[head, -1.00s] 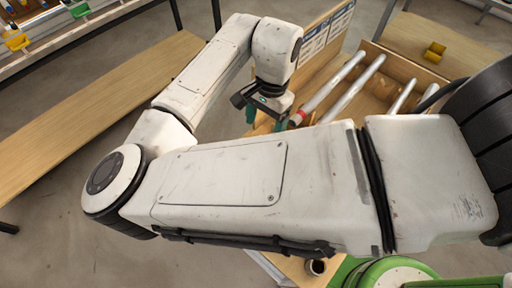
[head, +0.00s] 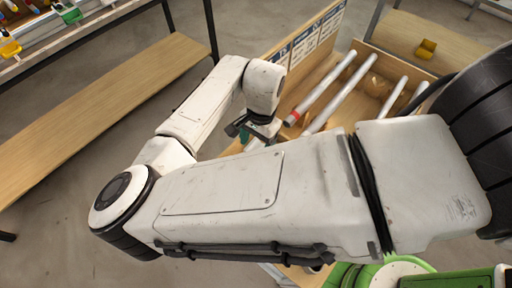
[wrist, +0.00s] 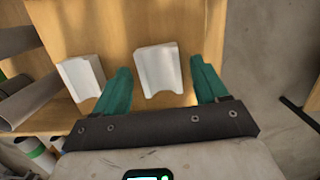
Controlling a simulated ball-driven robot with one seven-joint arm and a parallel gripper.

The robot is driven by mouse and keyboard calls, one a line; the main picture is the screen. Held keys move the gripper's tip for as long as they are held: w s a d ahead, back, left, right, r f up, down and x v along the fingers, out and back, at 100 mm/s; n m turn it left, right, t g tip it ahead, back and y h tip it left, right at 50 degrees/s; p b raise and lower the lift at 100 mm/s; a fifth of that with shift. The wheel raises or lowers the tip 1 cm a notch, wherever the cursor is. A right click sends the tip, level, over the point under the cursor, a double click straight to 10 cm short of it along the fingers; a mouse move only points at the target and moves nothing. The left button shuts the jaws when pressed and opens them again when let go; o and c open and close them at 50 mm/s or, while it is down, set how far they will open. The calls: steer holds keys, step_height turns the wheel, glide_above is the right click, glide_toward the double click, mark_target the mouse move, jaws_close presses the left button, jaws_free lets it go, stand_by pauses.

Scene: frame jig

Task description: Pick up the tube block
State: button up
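In the wrist view, two white blocks with curved notches lie on a wooden surface. One white block (wrist: 161,72) shows between the teal fingers of my gripper (wrist: 160,66); the other white block (wrist: 80,80) lies to the left, outside the left finger. My gripper is open, with a gap on both sides of the block between the fingers. I cannot tell whether the fingertips reach down to its height. In the head view, my gripper (head: 252,137) is partly hidden behind my arm, and the blocks are hidden.
A wooden tray (head: 395,57) with several long pale tubes (head: 325,88) stands to the right of my gripper. A panel with labels (head: 318,35) rises behind it. In the wrist view, grey tubes (wrist: 28,103) lie at the left. Bare floor (wrist: 268,60) shows at the right.

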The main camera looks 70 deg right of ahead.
steer(key=c, duration=1)
steer(key=shift+c, duration=0.2)
steer(key=shift+r, duration=0.2)
